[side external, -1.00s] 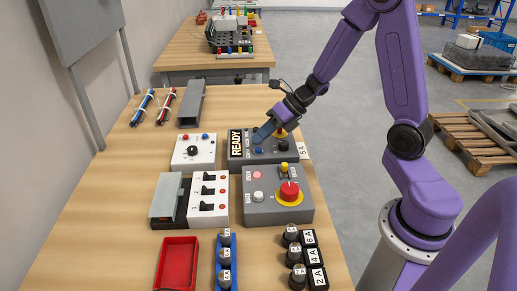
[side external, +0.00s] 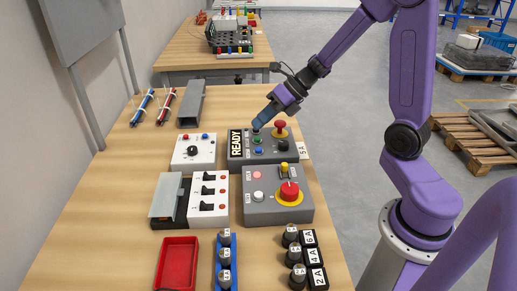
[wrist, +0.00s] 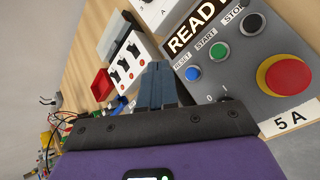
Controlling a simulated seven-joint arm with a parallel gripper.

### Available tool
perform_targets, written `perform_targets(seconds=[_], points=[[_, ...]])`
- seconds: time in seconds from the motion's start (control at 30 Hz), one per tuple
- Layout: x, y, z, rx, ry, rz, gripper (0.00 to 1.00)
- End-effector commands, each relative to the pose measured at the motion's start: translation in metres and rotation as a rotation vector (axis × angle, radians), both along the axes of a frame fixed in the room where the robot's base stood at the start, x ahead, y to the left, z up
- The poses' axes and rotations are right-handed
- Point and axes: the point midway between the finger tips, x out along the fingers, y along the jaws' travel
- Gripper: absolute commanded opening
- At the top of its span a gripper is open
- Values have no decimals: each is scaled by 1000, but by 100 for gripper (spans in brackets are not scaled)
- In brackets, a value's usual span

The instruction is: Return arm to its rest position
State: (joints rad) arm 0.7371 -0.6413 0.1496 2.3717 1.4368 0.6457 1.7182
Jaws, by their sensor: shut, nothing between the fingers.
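My gripper (side external: 258,124) is shut and empty. Its blue-grey fingers are together, just above the far edge of the grey READY control box (side external: 268,157). I cannot tell whether the fingertips touch it. In the wrist view the closed fingers (wrist: 158,84) point up the picture, beside the left side of the box (wrist: 228,88). The box's blue button (wrist: 193,73), green button (wrist: 218,51) and red mushroom button (wrist: 286,76) are in plain sight there. My arm reaches in from the right, bent, with the forearm sloping down to the box.
A second grey box (side external: 262,214) with a red knob stands nearer. A white switch panel (side external: 208,200), a white dial box (side external: 193,152), a red tray (side external: 177,262) and black fuse holders (side external: 313,246) share the wooden table.

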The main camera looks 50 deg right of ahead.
Motion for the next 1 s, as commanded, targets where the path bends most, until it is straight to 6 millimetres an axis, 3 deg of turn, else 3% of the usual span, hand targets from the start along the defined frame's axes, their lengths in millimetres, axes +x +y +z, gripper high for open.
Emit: perform_targets(seconds=[0.27, 0.43, 0.57, 0.7, 0.83, 1.0], points=[[-1, 1, 0, -3, -2, 8, 0], [-19, 25, 3, -80, -74, 224, 0], [-58, 61, 5, -209, -220, 625, 0], [-110, 89, 6, -339, -420, 1122, 0], [-156, 101, 6, -429, -627, 1578, 0], [-208, 99, 4, -502, -922, 2167, 0]])
